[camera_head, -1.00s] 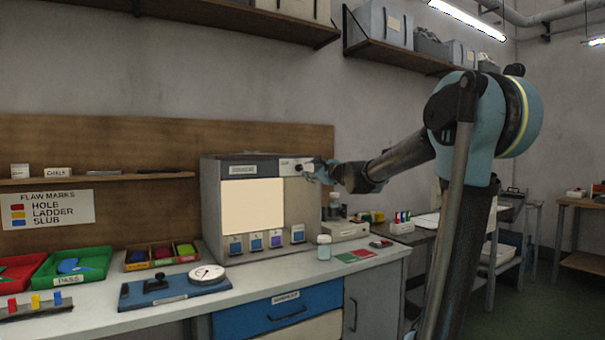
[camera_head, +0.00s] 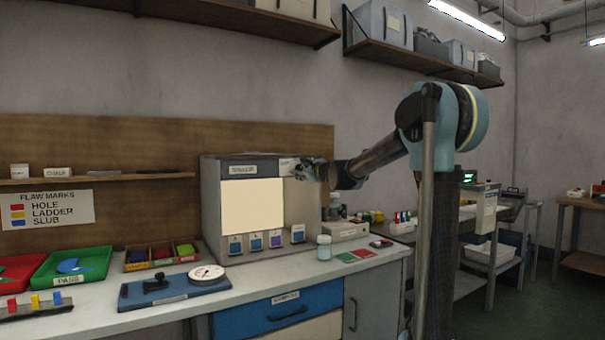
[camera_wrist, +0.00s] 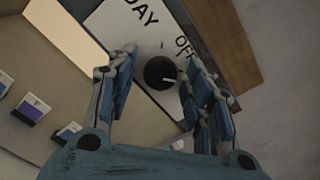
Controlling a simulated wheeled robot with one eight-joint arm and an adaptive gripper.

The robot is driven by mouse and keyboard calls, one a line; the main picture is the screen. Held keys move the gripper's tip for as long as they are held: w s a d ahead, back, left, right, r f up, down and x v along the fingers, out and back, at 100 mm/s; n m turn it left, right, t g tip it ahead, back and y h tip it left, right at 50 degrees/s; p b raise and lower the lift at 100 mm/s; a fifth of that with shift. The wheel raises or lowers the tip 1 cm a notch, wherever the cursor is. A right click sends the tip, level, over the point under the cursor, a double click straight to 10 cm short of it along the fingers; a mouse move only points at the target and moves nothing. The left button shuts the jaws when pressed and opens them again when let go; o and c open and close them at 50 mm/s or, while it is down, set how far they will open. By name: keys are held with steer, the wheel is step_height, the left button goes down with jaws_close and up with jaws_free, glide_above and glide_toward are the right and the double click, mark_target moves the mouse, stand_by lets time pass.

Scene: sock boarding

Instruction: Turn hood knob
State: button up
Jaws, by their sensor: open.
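The hood knob (camera_wrist: 159,73) is a round black dial with a white pointer line, on a white label plate (camera_wrist: 122,28) reading "DAY" and "OFF". In the wrist view the knob lies between the two open fingers of my gripper (camera_wrist: 162,85), with the pointer turned toward the right finger. I cannot tell whether a finger touches it. In the head view my gripper (camera_head: 312,171) is at the upper right front of the grey hood (camera_head: 211,195) and hides the knob there. The hood's lit cream panel (camera_head: 252,206) shows to the left.
Several small labelled cards (camera_head: 256,242) stand along the hood's lower front. A small jar (camera_head: 324,247) and red and green pads (camera_head: 355,256) lie on the counter (camera_head: 300,269) below. A wall shelf (camera_head: 400,52) hangs above.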

steer(key=c, duration=1)
steer(key=shift+c, duration=0.2)
